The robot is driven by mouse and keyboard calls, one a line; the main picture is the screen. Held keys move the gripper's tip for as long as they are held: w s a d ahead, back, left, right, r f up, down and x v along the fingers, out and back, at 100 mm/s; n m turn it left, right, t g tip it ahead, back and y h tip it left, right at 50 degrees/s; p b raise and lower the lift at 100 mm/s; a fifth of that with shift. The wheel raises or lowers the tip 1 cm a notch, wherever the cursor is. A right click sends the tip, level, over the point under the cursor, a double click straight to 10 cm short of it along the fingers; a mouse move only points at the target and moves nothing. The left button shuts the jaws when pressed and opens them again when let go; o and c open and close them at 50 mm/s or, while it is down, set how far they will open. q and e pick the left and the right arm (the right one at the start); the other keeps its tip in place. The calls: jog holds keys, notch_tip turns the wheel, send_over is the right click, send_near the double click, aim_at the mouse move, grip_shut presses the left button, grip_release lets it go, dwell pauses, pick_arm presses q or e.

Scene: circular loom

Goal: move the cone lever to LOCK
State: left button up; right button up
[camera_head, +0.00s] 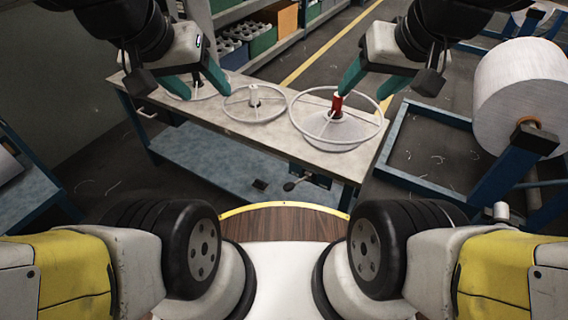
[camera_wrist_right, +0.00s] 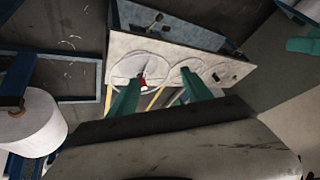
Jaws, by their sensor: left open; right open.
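My left gripper (camera_head: 205,92) is open and empty above the left part of the table. My right gripper (camera_head: 362,95) is open and empty above the right end, behind and above the lever, near a red piece (camera_head: 336,104) on the largest ring. Its fingers also show in the right wrist view (camera_wrist_right: 160,78). Neither gripper touches the lever.
White wire rings with spindles stand on the table top (camera_head: 221,126), the largest ring (camera_head: 335,130) at right. A dark box (camera_head: 259,184) lies left of the lever. A big white roll (camera_head: 522,98) on a blue frame stands at right. The space before the table is free.

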jog(key=shift+w, duration=0.2)
jog(key=c, duration=0.7)
jog(key=shift+w+a+g, duration=0.15)
jog(key=shift+w, duration=0.45)
jog(key=shift+w+a+g, duration=0.15)
jog(key=shift+w, duration=0.45)
grip_shut()
jog(key=w+a+f+n+g, duration=0.2)
jog(key=w+a+f, duration=0.25)
jog(key=w, duration=0.45)
jog(key=w+a+f+n+g, duration=0.1)
jog(key=w+a+f+g, duration=0.15)
jog(key=w+f, duration=0.5)
jog(key=w+a+f+n+g+h, duration=0.1)
jog(key=w+a+f, duration=0.1)
jog(key=f, duration=0.6)
jog(key=w+a+f+n+g+h, duration=0.1)
jog(key=w+a+f, duration=0.1)
jog(key=a+f, duration=0.3)
jog(key=w+a+f+n+g+h, duration=0.1)
jog(key=w+a+f, duration=0.2)
jog(key=f, duration=0.9)
jog(key=shift+a+f+h, duration=0.25)
jog(key=shift+f+h, duration=0.05)
jog(key=shift+f, duration=0.05)
